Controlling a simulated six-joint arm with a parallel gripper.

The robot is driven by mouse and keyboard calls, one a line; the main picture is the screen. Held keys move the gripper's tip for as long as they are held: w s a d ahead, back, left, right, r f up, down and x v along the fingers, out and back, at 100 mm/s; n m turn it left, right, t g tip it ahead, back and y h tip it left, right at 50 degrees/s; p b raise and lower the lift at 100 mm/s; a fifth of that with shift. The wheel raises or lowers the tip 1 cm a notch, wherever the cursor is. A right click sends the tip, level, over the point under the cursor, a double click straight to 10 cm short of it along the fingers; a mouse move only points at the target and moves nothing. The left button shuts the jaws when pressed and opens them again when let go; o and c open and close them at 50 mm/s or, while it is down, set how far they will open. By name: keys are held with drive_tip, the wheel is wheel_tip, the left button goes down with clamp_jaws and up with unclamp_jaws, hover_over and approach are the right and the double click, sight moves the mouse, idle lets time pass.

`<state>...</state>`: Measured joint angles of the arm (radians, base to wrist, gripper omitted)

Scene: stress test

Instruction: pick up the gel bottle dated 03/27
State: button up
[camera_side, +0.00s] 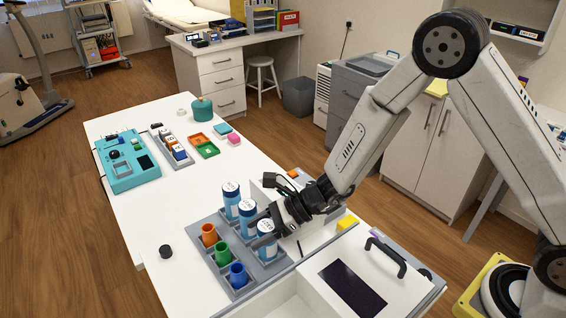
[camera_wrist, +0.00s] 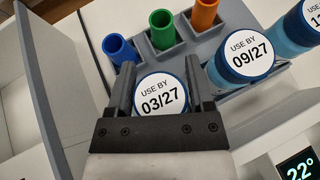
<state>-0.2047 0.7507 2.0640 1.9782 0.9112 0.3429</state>
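The gel bottle dated 03/27 (camera_wrist: 162,95) has a white round top label reading "USE BY 03/27" with a blue rim. In the side view this blue bottle (camera_side: 267,228) is the nearest of the three, upright in the grey rack (camera_side: 254,274). My gripper (camera_wrist: 161,72) comes over it with one finger on each side of its top. In the side view my gripper (camera_side: 270,228) is at this bottle. The fingers look very close to its sides, but whether they press on it cannot be told. Its lower part is hidden in the wrist view.
A bottle marked 09/27 (camera_wrist: 243,57) stands to the right, and another bottle (camera_wrist: 299,30) is partly cut off. Blue (camera_wrist: 119,48), green (camera_wrist: 162,30) and orange (camera_wrist: 204,13) cups stand in the rack. A white box with a dark screen (camera_side: 353,288) stands close by.

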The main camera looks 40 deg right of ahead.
clamp_jaws()
drive_tip(key=shift+r, duration=0.2)
drive_tip(key=shift+r, duration=4.85)
